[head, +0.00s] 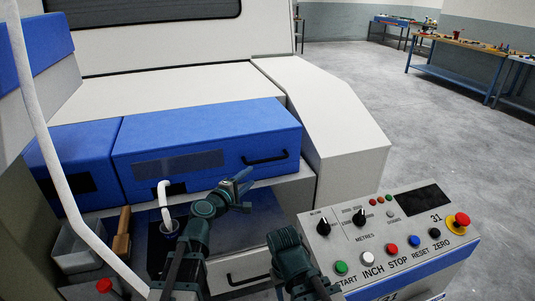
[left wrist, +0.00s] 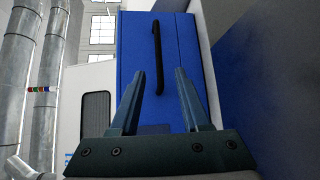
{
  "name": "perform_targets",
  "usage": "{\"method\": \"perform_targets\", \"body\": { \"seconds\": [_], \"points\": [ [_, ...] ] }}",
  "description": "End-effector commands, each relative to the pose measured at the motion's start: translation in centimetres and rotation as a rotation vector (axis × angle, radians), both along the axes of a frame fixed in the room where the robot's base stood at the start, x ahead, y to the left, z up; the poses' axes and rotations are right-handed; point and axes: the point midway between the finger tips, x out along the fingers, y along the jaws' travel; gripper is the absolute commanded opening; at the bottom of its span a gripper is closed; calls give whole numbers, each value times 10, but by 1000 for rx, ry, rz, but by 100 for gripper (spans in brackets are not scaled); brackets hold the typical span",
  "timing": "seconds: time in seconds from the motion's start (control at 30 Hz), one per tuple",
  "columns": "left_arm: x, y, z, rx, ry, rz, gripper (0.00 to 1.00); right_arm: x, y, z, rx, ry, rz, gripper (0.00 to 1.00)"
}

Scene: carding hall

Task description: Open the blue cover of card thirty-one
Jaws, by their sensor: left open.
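The blue cover (head: 215,130) of the machine is shut. It is a long box-like lid with a black bar handle (head: 265,158) near the right end of its front. My left gripper (head: 240,182) is open and empty in front of the cover, below and left of the handle, apart from it. In the left wrist view the blue cover (left wrist: 140,50) fills the middle. There the handle (left wrist: 158,55) stands upright in the picture, ahead of the gap between the fingers of the left gripper (left wrist: 155,85). My right gripper's jaws are not visible.
A control console (head: 385,235) marked 31, with coloured buttons and a red emergency knob (head: 461,221), stands at lower right. A white pipe (head: 60,160) crosses the left side. A grey bin (head: 80,245) and a wooden-handled tool (head: 122,235) sit lower left. Open floor lies right.

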Motion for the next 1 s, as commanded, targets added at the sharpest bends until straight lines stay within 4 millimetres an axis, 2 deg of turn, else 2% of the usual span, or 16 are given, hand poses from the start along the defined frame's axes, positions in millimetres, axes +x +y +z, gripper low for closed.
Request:
{"method": "perform_targets", "body": {
  "seconds": [0.27, 0.37, 0.8, 1.0],
  "points": [
    [1, 0, 0, -3, 0, 2, 46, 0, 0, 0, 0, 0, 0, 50],
    [8, -3, -1, -3, 0, 1, 46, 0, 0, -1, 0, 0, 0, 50],
    [83, -42, -14, -2, 0, 0, 46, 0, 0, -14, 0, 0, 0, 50],
    [108, -55, -17, -2, 0, 0, 46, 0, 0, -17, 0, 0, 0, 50]
  ]
}}
